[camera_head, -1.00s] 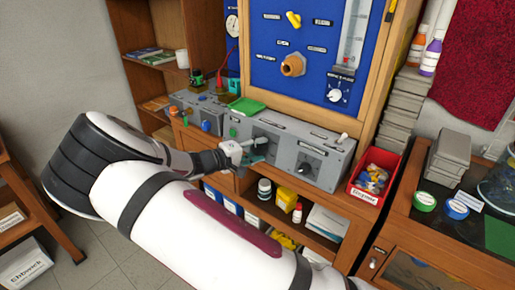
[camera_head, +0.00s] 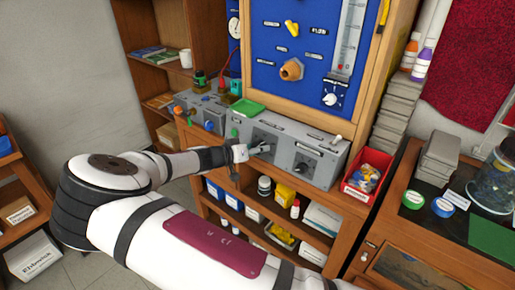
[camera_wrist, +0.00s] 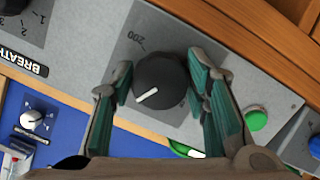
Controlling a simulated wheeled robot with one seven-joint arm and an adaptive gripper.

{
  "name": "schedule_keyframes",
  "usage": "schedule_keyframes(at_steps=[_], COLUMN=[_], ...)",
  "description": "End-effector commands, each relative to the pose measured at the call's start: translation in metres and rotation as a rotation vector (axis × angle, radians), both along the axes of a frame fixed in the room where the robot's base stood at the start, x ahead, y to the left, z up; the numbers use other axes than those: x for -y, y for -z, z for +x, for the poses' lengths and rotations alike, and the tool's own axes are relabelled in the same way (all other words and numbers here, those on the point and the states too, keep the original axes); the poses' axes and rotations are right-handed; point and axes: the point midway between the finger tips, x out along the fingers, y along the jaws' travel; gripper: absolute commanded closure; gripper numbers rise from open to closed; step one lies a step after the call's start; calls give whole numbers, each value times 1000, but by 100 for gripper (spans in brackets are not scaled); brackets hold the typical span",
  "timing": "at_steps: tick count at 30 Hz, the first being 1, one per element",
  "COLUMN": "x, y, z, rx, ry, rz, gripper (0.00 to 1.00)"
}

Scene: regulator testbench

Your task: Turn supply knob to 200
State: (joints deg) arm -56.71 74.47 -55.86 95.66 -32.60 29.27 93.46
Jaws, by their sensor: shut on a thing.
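The supply knob (camera_wrist: 160,85) is round and black with a white pointer line, on a dark grey plate of the grey bench unit. In the wrist view its pointer points to the lower left. The printed 200 mark (camera_wrist: 137,39) is above and left of the knob, away from the pointer. My gripper (camera_wrist: 161,97) is shut on the knob, with one teal-padded finger at each side. In the head view my gripper (camera_head: 258,149) is at the front of the grey unit (camera_head: 287,136) and hides most of the knob.
A second dark knob (camera_head: 302,166) with a scale is to the right on the same unit. A green button (camera_wrist: 256,120) is close beside my right finger in the wrist view. A red bin (camera_head: 367,178) stands right of the unit. Wooden shelves are below.

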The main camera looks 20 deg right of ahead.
Motion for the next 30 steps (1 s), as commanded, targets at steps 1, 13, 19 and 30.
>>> schedule_keyframes(at_steps=[1,13,19,30], x=[-1,-1,-1,-2], y=[0,2,2,4], z=[-2,-1,1,2], rx=[32,332,484,762], ry=[8,84,121,193], rz=[25,242,352,555], gripper=[86,86,86,86])
